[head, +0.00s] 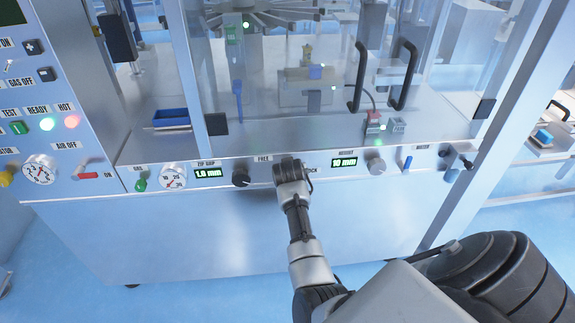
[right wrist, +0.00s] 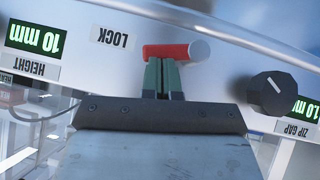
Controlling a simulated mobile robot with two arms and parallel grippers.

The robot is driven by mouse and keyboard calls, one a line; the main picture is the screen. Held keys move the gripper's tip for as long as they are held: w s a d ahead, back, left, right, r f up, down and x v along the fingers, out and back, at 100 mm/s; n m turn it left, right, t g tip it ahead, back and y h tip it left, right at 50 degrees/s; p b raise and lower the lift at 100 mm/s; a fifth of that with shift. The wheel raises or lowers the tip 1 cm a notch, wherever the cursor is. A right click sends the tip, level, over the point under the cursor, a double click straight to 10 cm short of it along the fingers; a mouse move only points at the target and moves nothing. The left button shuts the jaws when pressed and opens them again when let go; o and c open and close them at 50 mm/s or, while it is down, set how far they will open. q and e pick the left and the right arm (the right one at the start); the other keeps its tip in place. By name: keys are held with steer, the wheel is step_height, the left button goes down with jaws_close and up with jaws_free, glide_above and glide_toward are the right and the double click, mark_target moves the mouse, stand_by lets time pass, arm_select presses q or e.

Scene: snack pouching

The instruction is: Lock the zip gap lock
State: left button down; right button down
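The zip gap lock lever (right wrist: 170,51) shows in the right wrist view as a red bar with a grey round end. That view is upside down. The bar lies nearly level and points from the grey end toward the LOCK label (right wrist: 112,38). My right gripper (right wrist: 163,62) has its two green fingers close together, with their tips at the lever and seemingly touching it. No clear grip around the bar shows. In the head view my right gripper (head: 288,163) covers the lever, between the FREE label (head: 263,159) and the partly hidden LOCK label. My left gripper is not in view.
The zip gap display (head: 208,173) reads 1.0 mm, with a black knob (head: 241,178) beside it. The height display (head: 344,162) reads 10 mm, with a grey knob (head: 376,166) to its right. A clear door with black handles (head: 402,75) stands above the panel.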

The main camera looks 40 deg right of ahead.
steer(key=shift+s+d+f+m+y+p, duration=0.15)
steer(key=shift+d+f+m+y+p, duration=0.25)
steer(key=shift+p, duration=0.4)
steer(key=shift+f, duration=0.1)
